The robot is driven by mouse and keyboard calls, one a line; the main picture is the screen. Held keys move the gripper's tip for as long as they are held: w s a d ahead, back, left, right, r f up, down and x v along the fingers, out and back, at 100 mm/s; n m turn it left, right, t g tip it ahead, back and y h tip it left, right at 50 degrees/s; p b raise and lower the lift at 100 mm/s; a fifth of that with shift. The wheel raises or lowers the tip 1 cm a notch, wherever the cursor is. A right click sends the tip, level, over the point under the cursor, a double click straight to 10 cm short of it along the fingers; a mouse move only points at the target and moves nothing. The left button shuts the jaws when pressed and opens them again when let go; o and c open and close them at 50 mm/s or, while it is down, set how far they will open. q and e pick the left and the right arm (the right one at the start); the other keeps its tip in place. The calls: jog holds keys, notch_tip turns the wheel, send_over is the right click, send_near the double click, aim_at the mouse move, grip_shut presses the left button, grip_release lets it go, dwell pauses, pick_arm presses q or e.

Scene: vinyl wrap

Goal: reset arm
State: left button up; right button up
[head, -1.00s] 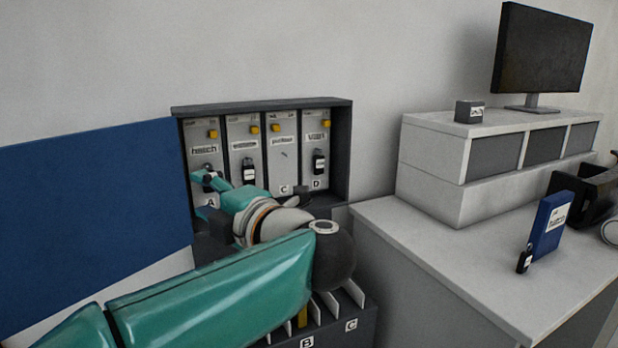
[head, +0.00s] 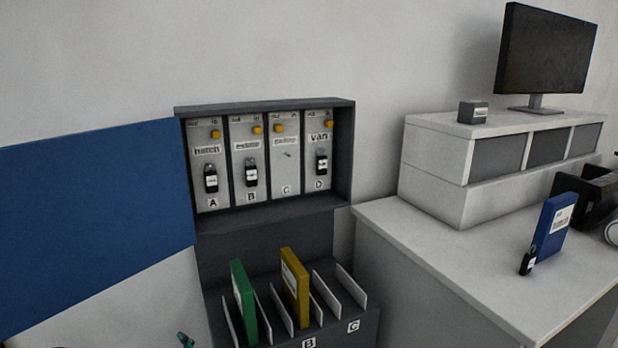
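My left arm is almost out of the head view; only a small teal tip (head: 185,340) shows at the bottom edge, left of the folder rack. Its fingers cannot be made out. My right gripper is not in view. The key cabinet (head: 343,150) on the wall has panels A to D. Black key fobs hang on panel A (head: 210,178), panel B (head: 251,172) and panel D (head: 321,162). Panel C (head: 285,175) has a bare hook and no fob.
A rack (head: 345,325) below holds a green folder (head: 244,300) and a yellow folder (head: 295,287). A blue panel (head: 90,225) stands at left. On the desk (head: 450,270) at right are a blue folder (head: 553,228) and a black fob (head: 527,263). A monitor (head: 545,55) stands behind.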

pick_arm(q)
jog(key=s+d+f+m+g+h, duration=0.2)
jog(key=s+d+f+m+h, duration=0.2)
jog(key=s+f, duration=0.5)
jog(key=s+d+f+m+g+h, duration=0.35)
jog(key=s+d+f, duration=0.2)
jog(key=f, duration=0.55)
jog(key=s+d+f+m+g+h, duration=0.1)
jog(key=s+d, duration=0.3)
jog(key=s, duration=0.5)
jog(key=s+d+f+m+g+h, duration=0.1)
jog(key=s+d+m+g+h, duration=0.3)
jog(key=s, duration=0.5)
jog(key=shift+d, duration=0.55)
jog(key=shift+w+f+g+h, duration=0.15)
jog(key=shift+g+h, duration=0.1)
jog(key=shift+c, duration=0.3)
